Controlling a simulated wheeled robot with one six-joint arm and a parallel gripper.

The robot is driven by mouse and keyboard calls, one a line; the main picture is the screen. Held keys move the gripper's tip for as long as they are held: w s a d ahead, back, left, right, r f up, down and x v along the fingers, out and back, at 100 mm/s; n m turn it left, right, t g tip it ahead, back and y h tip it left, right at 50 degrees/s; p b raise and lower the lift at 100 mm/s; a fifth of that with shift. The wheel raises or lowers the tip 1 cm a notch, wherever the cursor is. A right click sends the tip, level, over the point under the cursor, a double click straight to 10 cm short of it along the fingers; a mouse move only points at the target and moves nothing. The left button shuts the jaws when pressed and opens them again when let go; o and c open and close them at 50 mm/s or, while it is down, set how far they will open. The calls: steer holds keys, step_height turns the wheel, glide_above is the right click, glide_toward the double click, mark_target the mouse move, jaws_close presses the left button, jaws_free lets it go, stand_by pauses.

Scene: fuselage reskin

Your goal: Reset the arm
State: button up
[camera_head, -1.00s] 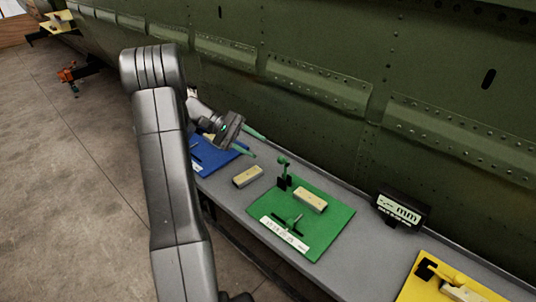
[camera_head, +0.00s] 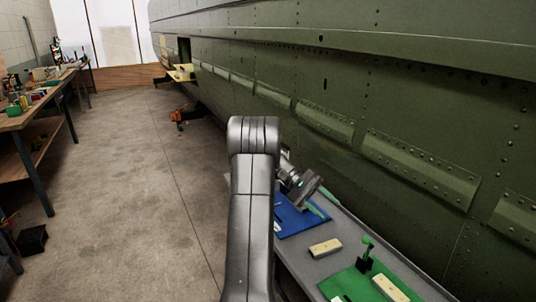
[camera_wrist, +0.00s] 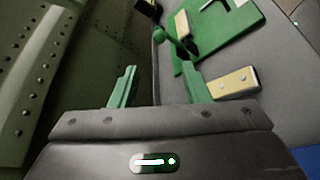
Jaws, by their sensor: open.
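My gripper (camera_wrist: 160,88) is open in the wrist view, with its two green fingers apart and nothing between them. In the head view my gripper (camera_head: 319,207) hangs above the far part of the grey bench (camera_head: 318,264), beside the green fuselage (camera_head: 400,120). My grey arm rises in the middle of the head view and hides part of the bench and floor.
On the bench lie a blue mat (camera_head: 293,219), a tan block (camera_head: 325,247) and a green mat (camera_head: 350,283) with a green-knobbed tool (camera_head: 367,246) and another block (camera_head: 390,288). A workbench (camera_head: 45,95) stands at the left. Open concrete floor (camera_head: 130,180) lies between.

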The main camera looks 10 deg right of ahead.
mark_target(363, 237)
steer(key=p+x, duration=0.1)
steer(key=x, duration=1.1)
steer(key=shift+s, duration=0.2)
steer(key=shift+w, duration=0.1)
